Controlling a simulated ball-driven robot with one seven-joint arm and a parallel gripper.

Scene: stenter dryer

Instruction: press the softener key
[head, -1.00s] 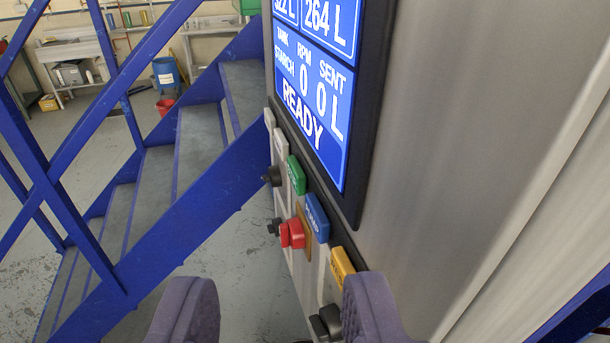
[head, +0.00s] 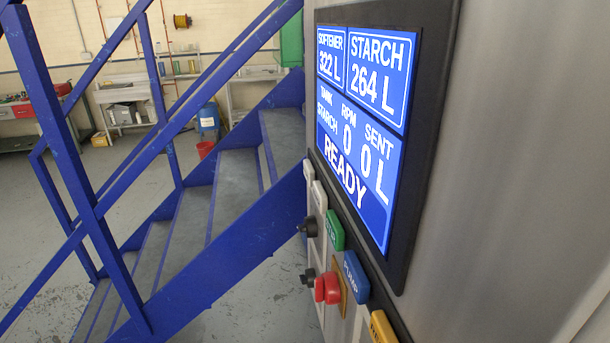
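The softener key (head: 331,56) is a blue box at the upper left of the screen (head: 362,125) and reads "SOFTENER 322 L". The starch key (head: 381,75) beside it reads "STARCH 264 L". Below them the screen shows "TANK STARCH", "RPM 0", "SENT 0 L" and "READY". The screen is seen at a steep slant. My gripper is out of the picture.
Blue-railed stairs (head: 215,205) stand close at left. Grey floor (head: 40,230) lies beyond.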

